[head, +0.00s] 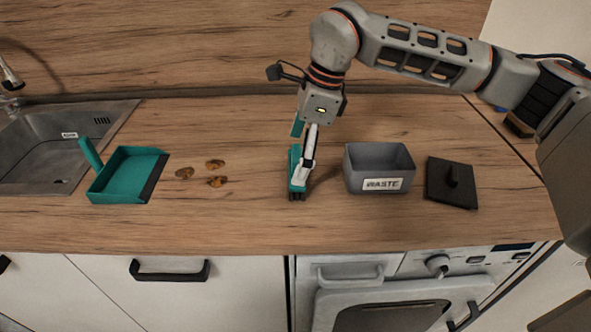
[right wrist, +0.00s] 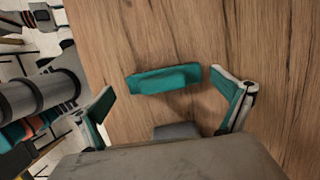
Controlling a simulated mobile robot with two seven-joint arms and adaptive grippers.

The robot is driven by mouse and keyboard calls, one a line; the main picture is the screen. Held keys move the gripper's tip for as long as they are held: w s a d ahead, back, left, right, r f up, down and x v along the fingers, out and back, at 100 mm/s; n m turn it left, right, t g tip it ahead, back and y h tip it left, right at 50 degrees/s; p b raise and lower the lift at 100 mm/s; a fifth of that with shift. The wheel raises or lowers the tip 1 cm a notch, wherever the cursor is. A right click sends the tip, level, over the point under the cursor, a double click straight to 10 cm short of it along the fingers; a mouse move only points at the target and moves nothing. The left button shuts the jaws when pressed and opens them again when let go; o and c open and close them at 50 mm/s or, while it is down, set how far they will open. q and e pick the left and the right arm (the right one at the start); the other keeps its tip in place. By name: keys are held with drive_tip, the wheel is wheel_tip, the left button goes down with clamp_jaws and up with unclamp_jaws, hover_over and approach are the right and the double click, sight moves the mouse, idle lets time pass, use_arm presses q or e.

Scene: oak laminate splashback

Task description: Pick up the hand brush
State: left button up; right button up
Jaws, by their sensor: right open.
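The hand brush (head: 294,160) is teal with dark bristles at its near end and is on the wooden worktop, left of the waste bin. My right gripper (head: 306,165) is over it, pointing down, and partly hides it. In the right wrist view the brush's teal part (right wrist: 165,79) lies crosswise between and beyond the fingertips of my right gripper (right wrist: 163,86). The fingers are wide apart, with a gap to the brush on the left. My left gripper is out of view.
A grey bin marked WASTE (head: 363,161) and its dark lid (head: 453,187) stand just right of the brush. Several brown crumbs (head: 184,173) and a teal dustpan (head: 117,182) lie to the left, beside the sink (head: 52,150). Worktop between crumbs and brush is clear.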

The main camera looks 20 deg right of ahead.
sight(290, 166)
drive_tip(key=x, duration=0.5)
drive_tip(key=shift+w, duration=0.25)
drive_tip(key=c, duration=1)
drive_tip(key=shift+o, duration=0.2)
drive_tip(key=shift+r, duration=0.1)
wheel_tip(290, 166, up, 20)
drive_tip(key=p, duration=0.1)
drive_tip(key=o, duration=0.6)
drive_tip(key=c, duration=0.4)
